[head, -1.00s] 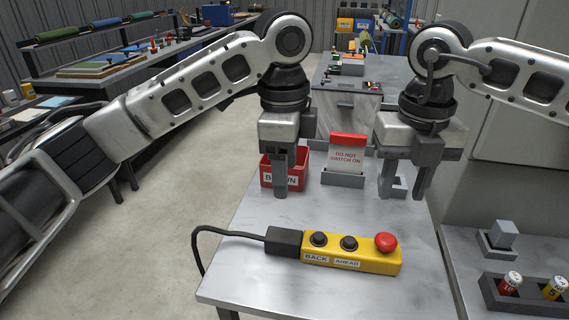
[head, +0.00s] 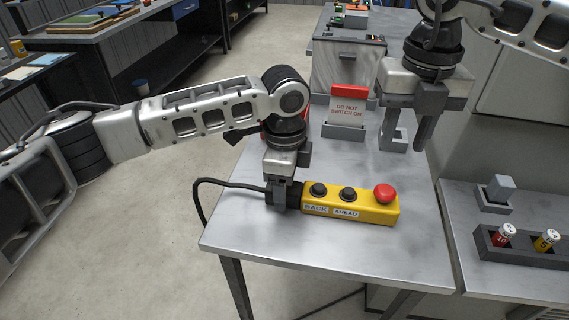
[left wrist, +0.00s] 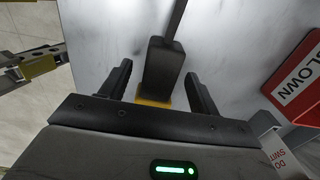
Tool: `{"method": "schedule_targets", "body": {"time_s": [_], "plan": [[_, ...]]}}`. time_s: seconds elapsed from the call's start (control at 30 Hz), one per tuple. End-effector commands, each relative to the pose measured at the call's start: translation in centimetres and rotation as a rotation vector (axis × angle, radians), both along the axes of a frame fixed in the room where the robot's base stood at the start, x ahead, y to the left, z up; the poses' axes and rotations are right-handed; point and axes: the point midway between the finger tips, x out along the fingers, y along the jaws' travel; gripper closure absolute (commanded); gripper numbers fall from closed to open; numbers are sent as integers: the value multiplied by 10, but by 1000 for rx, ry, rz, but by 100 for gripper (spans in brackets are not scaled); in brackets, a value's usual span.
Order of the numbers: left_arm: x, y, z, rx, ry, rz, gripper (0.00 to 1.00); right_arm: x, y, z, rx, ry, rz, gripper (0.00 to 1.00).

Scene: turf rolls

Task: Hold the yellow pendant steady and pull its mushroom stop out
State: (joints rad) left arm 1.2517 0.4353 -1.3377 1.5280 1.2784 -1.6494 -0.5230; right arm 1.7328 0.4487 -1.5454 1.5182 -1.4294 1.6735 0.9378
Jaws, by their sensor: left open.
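The yellow pendant (head: 352,207) lies on the grey bench with two black buttons and labels BACK and AHEAD. Its red mushroom stop (head: 385,193) is at the right end. A black cable boot (left wrist: 164,66) is at its left end. My left gripper (head: 281,200) is down at that boot; in the left wrist view its open fingers stand on either side of the boot, with gaps. A sliver of yellow pendant (left wrist: 153,102) shows there; the rest is hidden. My right gripper (head: 408,130) hangs open and empty behind the mushroom stop, above the bench.
A red and white DO NOT SWITCH ON sign (head: 348,106) stands behind the pendant. A red BLOWN box (left wrist: 298,80) is mostly hidden by my left arm in the head view. A fuse holder (head: 487,246) is on the right-hand bench. The bench front is clear.

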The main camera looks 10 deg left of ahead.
Motion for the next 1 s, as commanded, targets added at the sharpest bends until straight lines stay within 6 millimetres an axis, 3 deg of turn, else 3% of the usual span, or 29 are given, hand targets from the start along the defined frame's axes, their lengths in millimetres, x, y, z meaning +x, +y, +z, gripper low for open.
{"method": "schedule_targets", "body": {"time_s": [0.4,0.43,0.63,0.67,0.73,1.0], "plan": [[0,0,-10,0,-1,-1,38,0,0,0,0,0,0,64],[0,0,-10,0,-1,-1,41,0,0,0,0,0,0,64],[0,0,-9,0,-1,-1,97,0,0,0,0,0,0,64],[0,0,-9,0,-1,-1,100,0,0,0,0,0,0,64],[0,0,-9,0,-1,-1,100,0,0,0,0,0,3,44],[0,0,-9,0,-1,-1,100,0,2,14,2,2,72,43]]}}
